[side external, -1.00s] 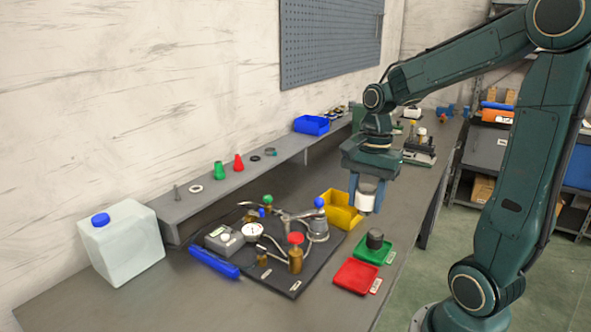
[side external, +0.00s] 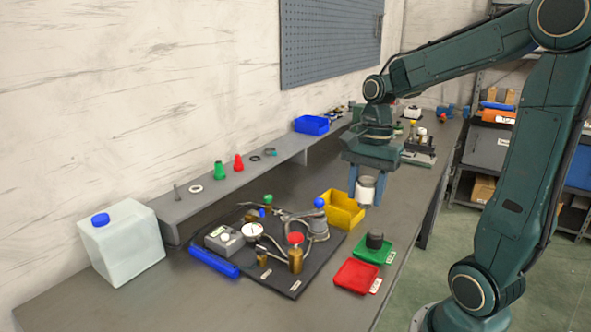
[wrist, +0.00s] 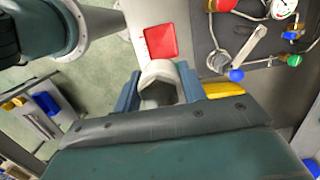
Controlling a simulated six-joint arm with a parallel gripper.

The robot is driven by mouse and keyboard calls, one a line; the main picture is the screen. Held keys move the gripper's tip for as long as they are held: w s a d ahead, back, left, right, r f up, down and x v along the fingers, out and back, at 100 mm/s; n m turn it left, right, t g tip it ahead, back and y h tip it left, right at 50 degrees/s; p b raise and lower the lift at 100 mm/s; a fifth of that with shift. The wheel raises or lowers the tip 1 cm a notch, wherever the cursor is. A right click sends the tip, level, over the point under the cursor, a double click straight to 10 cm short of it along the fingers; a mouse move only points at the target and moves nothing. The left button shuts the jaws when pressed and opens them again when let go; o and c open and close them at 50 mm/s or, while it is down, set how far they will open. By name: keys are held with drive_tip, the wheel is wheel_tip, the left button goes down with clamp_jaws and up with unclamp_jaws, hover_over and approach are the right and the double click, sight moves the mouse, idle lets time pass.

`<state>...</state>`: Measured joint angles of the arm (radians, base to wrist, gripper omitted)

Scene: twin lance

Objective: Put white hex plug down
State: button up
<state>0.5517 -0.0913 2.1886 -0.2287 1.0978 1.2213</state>
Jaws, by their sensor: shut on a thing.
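The white hex plug (side external: 366,189) is held between the blue fingers of my gripper (side external: 365,199), in the air above the bench. In the wrist view the plug (wrist: 160,72) sits between the two fingers (wrist: 160,88), and its hex outline and dark hollow show. In the side view my gripper is above and behind the green tray (side external: 365,256) and to the right of the yellow bin (side external: 343,209). The red tray (side external: 356,277) is nearer the camera and looks empty. It also shows in the wrist view (wrist: 161,42), just beyond the plug.
A dark round piece (side external: 375,240) stands on the green tray. A black board (side external: 285,285) with gauge, hoses and valves lies left of the trays. The bench's open edge is close on the right. A raised shelf (side external: 215,190) runs along the wall.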

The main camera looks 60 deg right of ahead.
drive_tip(key=w+d+r, duration=0.2)
drive_tip(key=w+d, duration=0.8)
drive_tip(key=d, duration=0.1)
drive_tip(key=m, duration=0.1)
hover_over(340, 205)
drive_tip(key=s+a, duration=0.2)
drive_tip(key=a, duration=0.3)
drive_tip(key=shift+f, duration=0.9)
wheel_tip(340, 205, down, 16)
drive_tip(key=shift+r, duration=0.1)
drive_tip(key=shift+f, duration=2.1)
drive_tip(key=shift+f, duration=0.15)
